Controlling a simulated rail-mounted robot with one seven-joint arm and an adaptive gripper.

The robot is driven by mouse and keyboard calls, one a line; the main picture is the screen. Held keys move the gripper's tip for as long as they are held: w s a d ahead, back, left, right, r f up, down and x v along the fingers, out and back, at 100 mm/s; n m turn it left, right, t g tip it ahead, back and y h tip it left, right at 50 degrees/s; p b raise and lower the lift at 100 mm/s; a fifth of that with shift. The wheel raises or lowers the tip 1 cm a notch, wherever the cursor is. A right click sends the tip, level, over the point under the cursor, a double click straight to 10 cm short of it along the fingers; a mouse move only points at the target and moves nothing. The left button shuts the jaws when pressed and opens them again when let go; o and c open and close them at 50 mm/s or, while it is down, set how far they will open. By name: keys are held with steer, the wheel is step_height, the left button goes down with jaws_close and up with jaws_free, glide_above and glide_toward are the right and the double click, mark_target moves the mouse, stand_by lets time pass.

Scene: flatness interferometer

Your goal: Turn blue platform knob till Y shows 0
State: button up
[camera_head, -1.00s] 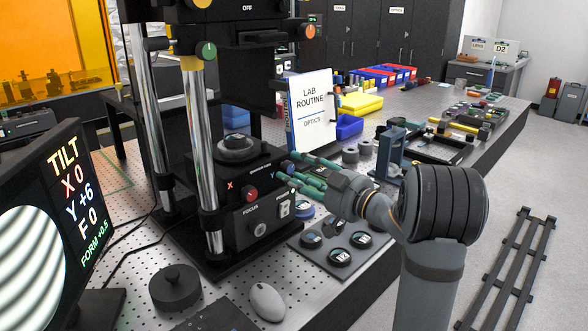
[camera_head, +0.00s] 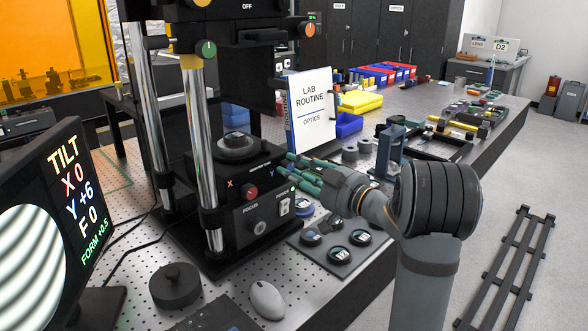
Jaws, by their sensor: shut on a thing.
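The tilt screen (camera_head: 66,205) at the left shows X 0 in red, Y +6 in blue, F 0 in white and FORM +0.5, beside curved grey fringes. The interferometer's platform base (camera_head: 238,208) has a red X knob (camera_head: 250,192) on its front. The blue Y knob (camera_head: 287,173) is on the same front, to the right, mostly hidden by my fingers. My gripper (camera_head: 298,173) reaches in from the right, its green-tipped fingers shut on the blue knob. The fingertip contact is small and partly hidden.
Polished columns (camera_head: 200,150) stand left of the knobs. A tray (camera_head: 325,257) with several round pieces lies below my gripper. A white mouse (camera_head: 267,300) and a dark round weight (camera_head: 175,286) are in front. A lab routine binder (camera_head: 313,110) stands close behind.

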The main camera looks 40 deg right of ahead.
jaws_close()
steer(key=shift+f+n+b, duration=0.1)
steer(key=shift+n+b, duration=0.2)
steer(key=shift+b, duration=0.1)
steer(key=shift+f+n+b, duration=0.15)
steer(key=shift+n+b, duration=0.75)
steer(key=shift+b, duration=0.2)
steer(key=n+b, duration=0.3)
steer(key=shift+n, duration=0.3)
steer(key=n+b, duration=0.5)
steer(key=shift+n+b, duration=1.05)
steer(key=shift+n, duration=0.45)
steer(key=shift+r, duration=0.2)
steer(key=o, duration=0.8)
jaws_free()
